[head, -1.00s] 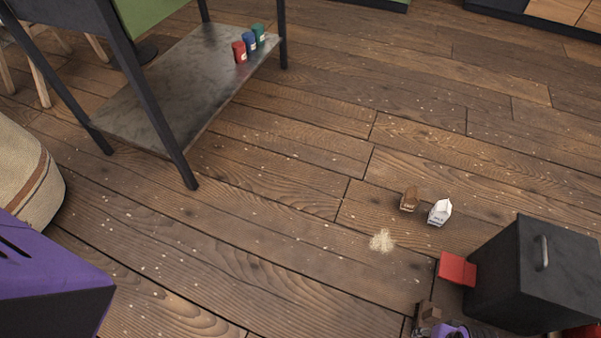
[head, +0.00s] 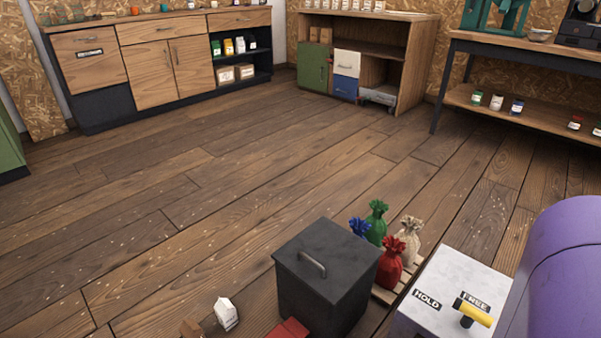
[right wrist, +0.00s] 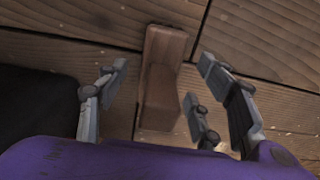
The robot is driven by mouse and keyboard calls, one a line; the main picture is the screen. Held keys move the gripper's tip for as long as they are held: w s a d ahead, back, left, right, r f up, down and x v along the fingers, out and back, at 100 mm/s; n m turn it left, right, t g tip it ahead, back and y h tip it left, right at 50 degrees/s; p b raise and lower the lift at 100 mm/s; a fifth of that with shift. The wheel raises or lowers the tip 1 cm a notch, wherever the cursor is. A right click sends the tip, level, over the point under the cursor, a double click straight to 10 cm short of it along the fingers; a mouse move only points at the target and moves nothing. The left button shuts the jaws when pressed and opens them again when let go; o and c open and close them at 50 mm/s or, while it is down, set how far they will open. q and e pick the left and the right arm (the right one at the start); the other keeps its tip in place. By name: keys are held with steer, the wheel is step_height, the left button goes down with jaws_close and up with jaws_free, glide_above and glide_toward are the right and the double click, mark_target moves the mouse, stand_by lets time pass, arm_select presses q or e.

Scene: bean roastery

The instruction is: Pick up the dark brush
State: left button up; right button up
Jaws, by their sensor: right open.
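In the right wrist view a long brown, stepped block (right wrist: 160,85), which looks like the dark brush, lies on the plank floor. My right gripper (right wrist: 157,78) is open around it, with grey fingers on both sides and visible gaps; I cannot tell whether any finger touches it. The brush does not show in the head view now. My left gripper is in neither current view.
In the head view a black lidded bin (head: 318,290) stands beside a red thing (head: 289,331), a white carton (head: 227,314) and a brown carton (head: 191,328). Several tied sacks (head: 390,262) and a white box marked HOLD and FREE (head: 450,280) stand right. Open floor lies beyond.

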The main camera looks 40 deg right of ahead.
step_height(320, 180, down, 2)
steer(key=shift+f+b, duration=0.1)
steer(key=shift+b, duration=0.25)
arm_select(q)
steer(key=shift+w+f, duration=0.4)
steer(key=shift+w, duration=0.1)
arm_select(e)
steer(key=c, duration=0.8)
steer(key=shift+w, duration=0.1)
steer(key=c, duration=0.6)
arm_select(q)
steer(key=shift+s+a, duration=0.1)
steer(key=shift+s, duration=0.45)
steer(key=shift+w, duration=0.1)
arm_select(e)
steer(key=shift+r, duration=0.2)
